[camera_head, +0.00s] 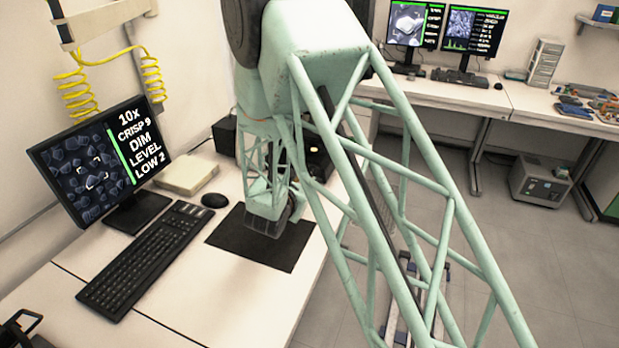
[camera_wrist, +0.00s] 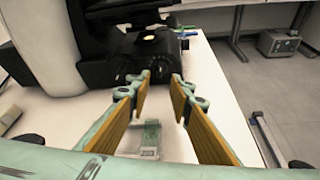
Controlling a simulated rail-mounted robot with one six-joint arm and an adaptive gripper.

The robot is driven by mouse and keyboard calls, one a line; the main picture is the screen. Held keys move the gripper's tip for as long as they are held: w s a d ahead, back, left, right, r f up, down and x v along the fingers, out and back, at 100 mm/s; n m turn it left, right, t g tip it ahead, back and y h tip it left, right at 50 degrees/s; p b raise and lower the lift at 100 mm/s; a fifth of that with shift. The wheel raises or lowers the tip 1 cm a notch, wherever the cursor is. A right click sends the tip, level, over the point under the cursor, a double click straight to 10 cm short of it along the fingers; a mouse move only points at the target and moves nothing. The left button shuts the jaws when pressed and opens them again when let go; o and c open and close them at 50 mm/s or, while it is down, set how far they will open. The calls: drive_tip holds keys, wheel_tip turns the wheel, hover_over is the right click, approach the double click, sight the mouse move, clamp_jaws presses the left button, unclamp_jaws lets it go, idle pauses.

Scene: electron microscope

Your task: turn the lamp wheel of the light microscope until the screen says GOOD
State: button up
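The microscope's screen (camera_head: 90,165) stands at the left in the head view. It shows a grey grain picture, a green bar and the words 10x, CRISP 9, DIM, LEVEL, LOW 2. The light microscope's black base (camera_wrist: 125,62) is ahead of my gripper in the wrist view, with a round disc on top and small pale details low on its front. I cannot tell which part is the lamp wheel. My gripper (camera_wrist: 160,78) is open and empty, its tan-padded fingers pointing at the base front; contact is unclear. In the head view my arm hides most of the microscope and the fingertips.
A black keyboard (camera_head: 143,258), a mouse (camera_head: 214,200) and a dark mat (camera_head: 228,242) lie on the white bench. A pale flat box (camera_head: 186,174) sits behind the mouse. The bench's right edge is close.

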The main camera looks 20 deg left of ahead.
drive_tip(key=shift+b+x, duration=0.55)
drive_tip(key=shift+x, duration=2.7)
clamp_jaws()
